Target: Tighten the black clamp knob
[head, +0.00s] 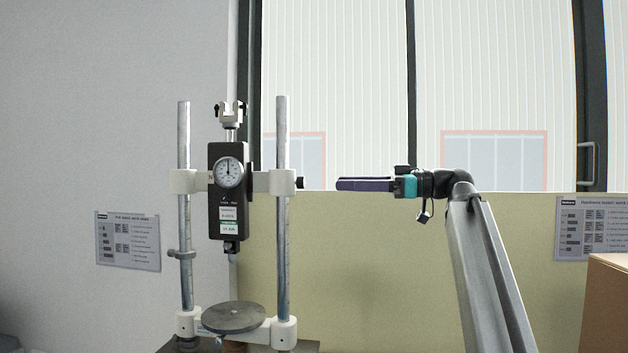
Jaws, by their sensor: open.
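The black clamp knob (300,183) is small and sticks out on the right side of the white clamp collar (281,182), on the right column of the hardness tester. My gripper (338,185) is to the right of the knob, at about the same height, with its dark purple fingers pointing left. A gap shows between the fingertips and the knob in the head view. The gripper is open and empty. The fingers overlap nearly edge-on, so the space between them is hidden. The distance in depth cannot be told.
The tester has two steel columns, a black gauge body (228,205) with a dial (229,172), and a round grey plate (234,317) below. A cardboard box (607,305) stands at the lower right. A yellowish panel (380,270) and a window are behind. My arm rises at the right.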

